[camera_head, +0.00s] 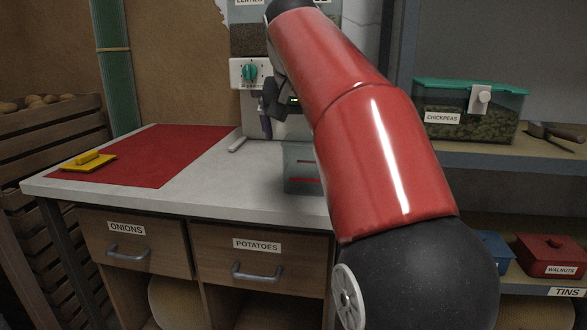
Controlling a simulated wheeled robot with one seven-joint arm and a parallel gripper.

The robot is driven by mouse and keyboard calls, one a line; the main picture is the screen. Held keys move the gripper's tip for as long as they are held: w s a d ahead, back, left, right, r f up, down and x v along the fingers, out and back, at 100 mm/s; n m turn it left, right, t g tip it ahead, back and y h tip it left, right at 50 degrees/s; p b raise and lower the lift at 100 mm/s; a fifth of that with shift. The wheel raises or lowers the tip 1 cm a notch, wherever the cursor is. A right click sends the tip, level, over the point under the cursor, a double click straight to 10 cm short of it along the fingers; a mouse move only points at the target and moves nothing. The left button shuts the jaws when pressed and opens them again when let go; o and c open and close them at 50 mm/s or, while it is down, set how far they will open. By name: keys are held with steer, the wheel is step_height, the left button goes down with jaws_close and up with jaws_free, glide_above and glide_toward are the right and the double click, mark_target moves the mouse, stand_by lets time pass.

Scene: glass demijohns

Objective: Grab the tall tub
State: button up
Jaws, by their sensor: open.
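A clear, greenish tub (300,172) with red marks stands on the counter under the dispenser, and my arm hides its right side. It looks like the tall tub, though I cannot read a label on it. My gripper (267,127) is a small dark shape in front of the dispenser, above and left of the tub. It is open and appears apart from the tub. My red arm crosses the middle of the view and hides much of what is behind it.
A dispenser (249,73) with a green knob stands behind. A chickpeas box (470,113) sits on the right shelf, a red walnuts box (552,257) lower. The counter's left half is mostly clear.

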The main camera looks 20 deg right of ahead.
mark_target(309, 145)
steer(key=shift+m, duration=0.3)
steer(key=w+d+f+b, duration=0.1)
steer(key=w+d+f, duration=0.1)
steer(key=w+d+f+b, duration=0.1)
steer(key=w+d+f, duration=0.1)
steer(key=f, duration=0.1)
steer(key=shift+w+d+f, duration=0.15)
steer(key=shift+w+f, duration=0.05)
steer(key=shift+w, duration=0.1)
steer(key=c, duration=1)
